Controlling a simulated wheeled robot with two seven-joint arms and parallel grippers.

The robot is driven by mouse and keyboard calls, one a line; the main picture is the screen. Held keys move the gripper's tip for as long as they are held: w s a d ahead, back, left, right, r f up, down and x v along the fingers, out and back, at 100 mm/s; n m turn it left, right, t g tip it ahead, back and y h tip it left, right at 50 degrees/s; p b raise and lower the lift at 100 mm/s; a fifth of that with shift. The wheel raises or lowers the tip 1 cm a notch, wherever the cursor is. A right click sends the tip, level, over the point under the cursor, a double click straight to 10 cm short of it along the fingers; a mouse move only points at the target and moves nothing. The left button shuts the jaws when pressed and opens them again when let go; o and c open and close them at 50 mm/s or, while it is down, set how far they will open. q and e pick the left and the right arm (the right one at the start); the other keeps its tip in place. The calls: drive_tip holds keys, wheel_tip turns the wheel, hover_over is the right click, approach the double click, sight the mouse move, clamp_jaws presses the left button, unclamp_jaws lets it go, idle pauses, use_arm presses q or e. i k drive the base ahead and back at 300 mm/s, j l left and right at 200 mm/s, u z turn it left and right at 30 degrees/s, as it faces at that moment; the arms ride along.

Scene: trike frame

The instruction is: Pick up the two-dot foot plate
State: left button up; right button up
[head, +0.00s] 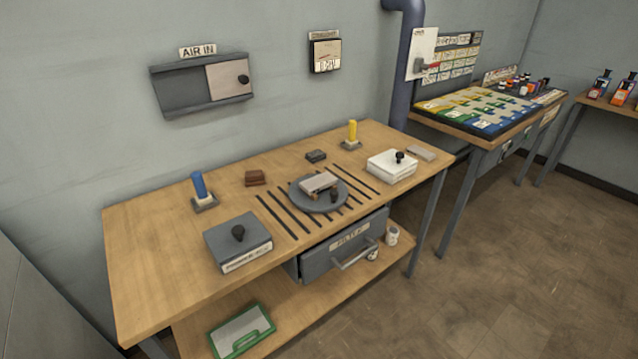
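No plate with two dots can be made out at this size. A small flat grey plate (421,153) lies at the right end of the wooden workbench (150,245), beside a white box with a black knob (392,166). A light plate-like piece (319,181) sits on the round grey turntable (309,202) at the bench's middle. A small brown block (255,178) and a small dark block (316,156) lie towards the back. I cannot tell which of these, if any, is the foot plate. Neither of my grippers is in view.
A grey box with a black knob (238,246), a blue upright handle (199,186) and a yellow one (352,132) stand on the bench. A drawer (310,265) below the front edge looks pulled out. A green-framed tray (242,333) lies on the shelf. Floor to the right is clear.

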sight(315, 185)
drive_tip(key=i+l, duration=0.35)
drive_tip(key=i, duration=0.15)
drive_tip(key=i+l+u, duration=0.1)
drive_tip(key=i+l, duration=0.3)
drive_tip(key=i, duration=0.1)
